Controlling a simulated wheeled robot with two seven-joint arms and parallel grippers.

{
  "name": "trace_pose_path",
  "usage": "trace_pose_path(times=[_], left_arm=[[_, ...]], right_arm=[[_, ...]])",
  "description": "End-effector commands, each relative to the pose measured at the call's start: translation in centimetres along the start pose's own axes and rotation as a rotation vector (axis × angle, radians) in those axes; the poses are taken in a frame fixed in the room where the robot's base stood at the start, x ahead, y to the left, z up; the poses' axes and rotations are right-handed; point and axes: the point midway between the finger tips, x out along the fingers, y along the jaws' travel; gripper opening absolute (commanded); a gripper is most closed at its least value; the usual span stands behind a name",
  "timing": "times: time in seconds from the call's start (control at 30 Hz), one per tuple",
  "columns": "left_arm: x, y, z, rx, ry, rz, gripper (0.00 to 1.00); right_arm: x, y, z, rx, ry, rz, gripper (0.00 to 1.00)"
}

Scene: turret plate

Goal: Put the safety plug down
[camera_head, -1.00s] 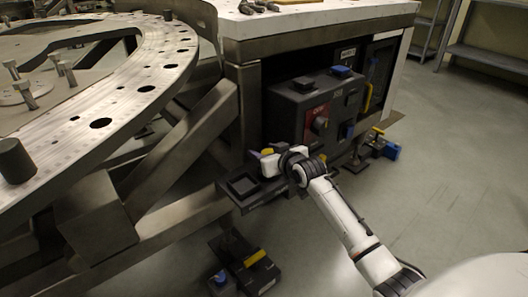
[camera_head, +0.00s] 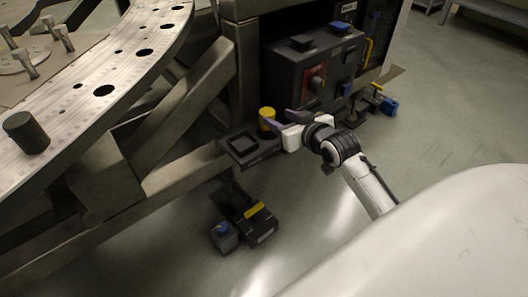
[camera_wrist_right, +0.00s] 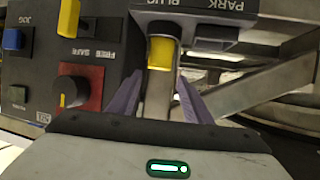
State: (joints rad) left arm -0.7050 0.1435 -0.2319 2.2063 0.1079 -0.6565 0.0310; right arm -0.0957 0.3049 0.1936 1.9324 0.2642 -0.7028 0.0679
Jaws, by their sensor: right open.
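The safety plug (camera_head: 267,114), with a yellow round top, stands on the dark shelf (camera_head: 262,158) in front of the control box. Its yellow part also shows in the right wrist view (camera_wrist_right: 161,52), just under the upside-down PLUG PARK lettering. My right gripper (camera_head: 279,120) is open beside the plug, on its right in the head view. In the right wrist view its two purple fingers (camera_wrist_right: 160,80) are spread, with the plug in line between and beyond the tips. The plug's lower end is hidden. My left gripper is not in view.
The dark control box (camera_head: 312,65) with a red panel and knob (camera_wrist_right: 75,92) stands close behind the gripper. A square recess (camera_head: 241,144) is in the shelf left of the plug. A pedal unit (camera_head: 255,222) lies on the floor below. Metal frame beams run at left.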

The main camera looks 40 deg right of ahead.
Motion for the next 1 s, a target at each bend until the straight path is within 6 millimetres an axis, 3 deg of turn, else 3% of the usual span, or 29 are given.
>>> trace_pose_path(times=[0.07, 0.17, 0.3, 0.4, 0.5, 0.67, 1.0], left_arm=[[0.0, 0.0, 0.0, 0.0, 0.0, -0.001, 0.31], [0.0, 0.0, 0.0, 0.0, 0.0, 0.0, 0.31], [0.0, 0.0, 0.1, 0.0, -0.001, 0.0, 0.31], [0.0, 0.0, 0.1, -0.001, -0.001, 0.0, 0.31], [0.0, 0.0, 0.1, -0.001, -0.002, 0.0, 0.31], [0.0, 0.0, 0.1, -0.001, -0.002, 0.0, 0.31], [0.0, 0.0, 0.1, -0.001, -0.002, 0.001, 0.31]], right_arm=[[-0.5, -1.4, 1.8, -0.01, -0.027, -0.02, 0.45], [-2.2, -5.1, 6.4, -0.038, -0.093, -0.08, 0.45], [-7.5, -12.4, 14.2, -0.069, -0.212, -0.202, 0.45], [-12.0, -17.0, 18.4, -0.069, -0.284, -0.285, 0.45], [-15.9, -20.4, 20.9, -0.057, -0.336, -0.347, 0.45], [-18.9, -22.8, 22.4, -0.043, -0.371, -0.392, 0.45], [-19.1, -23.0, 22.4, -0.043, -0.373, -0.395, 0.45]])
